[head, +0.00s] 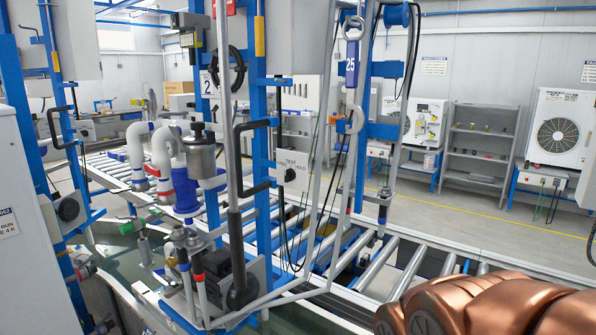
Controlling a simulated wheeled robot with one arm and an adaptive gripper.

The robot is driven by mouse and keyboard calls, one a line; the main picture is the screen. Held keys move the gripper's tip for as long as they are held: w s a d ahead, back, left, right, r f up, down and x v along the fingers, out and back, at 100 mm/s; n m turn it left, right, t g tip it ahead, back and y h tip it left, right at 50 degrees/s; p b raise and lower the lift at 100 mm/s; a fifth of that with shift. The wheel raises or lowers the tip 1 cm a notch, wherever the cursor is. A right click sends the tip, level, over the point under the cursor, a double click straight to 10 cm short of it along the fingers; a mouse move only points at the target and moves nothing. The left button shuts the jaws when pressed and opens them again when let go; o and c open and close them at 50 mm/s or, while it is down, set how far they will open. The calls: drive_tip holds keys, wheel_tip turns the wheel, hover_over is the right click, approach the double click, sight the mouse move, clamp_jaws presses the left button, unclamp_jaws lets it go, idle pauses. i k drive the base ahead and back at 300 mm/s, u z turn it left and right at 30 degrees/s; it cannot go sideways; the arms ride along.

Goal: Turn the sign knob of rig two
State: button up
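Rig two is a blue post frame (259,120) in the middle of the head view, with a white plate marked "2" (206,83) at its upper left. A small white sign (292,160) with the word "TEST" and smaller lettering is fixed to the right of the post. A round black knob (290,175) sits on its lower left part. Which way the knob points is too small to tell. My copper-coloured arm shows at the bottom right, well apart from the knob. My gripper is not in view.
Black bar handles (240,160) stick out left of the sign. A blue hanging tag "25" (350,68) and thin cables are to its right. A roller conveyor (400,270) runs below. Another blue rig frame (62,150) stands at left. The floor (470,215) behind is clear.

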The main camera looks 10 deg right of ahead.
sight(289, 174)
drive_tip(key=z, duration=0.1)
drive_tip(key=k, duration=1.05)
drive_tip(key=u, duration=1.2)
drive_tip(key=i, duration=1.2)
drive_tip(key=z, duration=0.3)
